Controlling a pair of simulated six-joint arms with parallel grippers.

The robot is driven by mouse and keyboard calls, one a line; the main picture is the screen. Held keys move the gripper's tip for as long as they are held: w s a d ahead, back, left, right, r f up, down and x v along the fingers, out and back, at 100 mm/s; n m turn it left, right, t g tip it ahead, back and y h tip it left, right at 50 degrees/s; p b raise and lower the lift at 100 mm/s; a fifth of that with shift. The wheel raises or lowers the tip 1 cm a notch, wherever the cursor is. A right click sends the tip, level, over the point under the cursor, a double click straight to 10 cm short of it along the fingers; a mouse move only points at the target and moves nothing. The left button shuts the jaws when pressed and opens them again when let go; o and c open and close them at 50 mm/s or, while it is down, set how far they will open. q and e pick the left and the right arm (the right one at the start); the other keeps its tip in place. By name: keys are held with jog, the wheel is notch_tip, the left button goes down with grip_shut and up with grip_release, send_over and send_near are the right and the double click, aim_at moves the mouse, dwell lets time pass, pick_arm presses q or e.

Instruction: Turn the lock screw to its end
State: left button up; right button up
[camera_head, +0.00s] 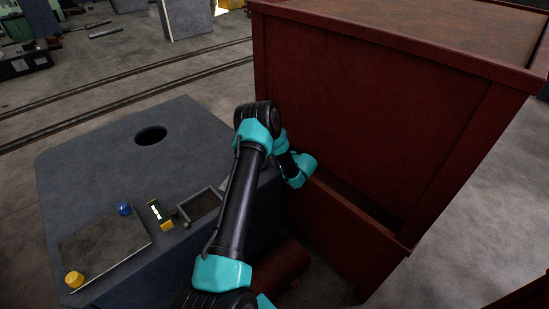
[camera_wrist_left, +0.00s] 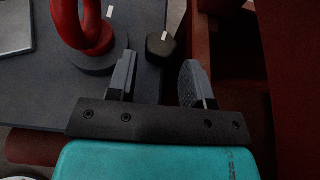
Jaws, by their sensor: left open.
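In the left wrist view, a dark knob (camera_wrist_left: 160,46) with a white mark on its top, which looks like the lock screw, is beyond and between the fingertips of my left gripper (camera_wrist_left: 158,68). The gripper is open and its jaws hold nothing. The knob appears nearer the left finger; I cannot tell whether they touch. A red ring-shaped handle (camera_wrist_left: 95,38) on a round dark base (camera_wrist_left: 100,62) is left of the knob, with another white mark beside it. In the head view, my left arm covers this area, and the fingers and knob are hidden.
A grey bench (camera_head: 95,165) with a round hole (camera_head: 151,135) is at left. On it are a flat plate (camera_head: 105,243), a blue knob (camera_head: 124,209), a yellow knob (camera_head: 74,279), a yellow-black piece (camera_head: 159,214) and a small tray (camera_head: 199,205). A large red cabinet (camera_head: 365,110) stands close right of my arm.

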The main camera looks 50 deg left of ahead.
pick_arm(q)
jog(key=v, duration=1.5)
jog(key=shift+s+f, duration=0.1)
jog(key=shift+f, duration=0.1)
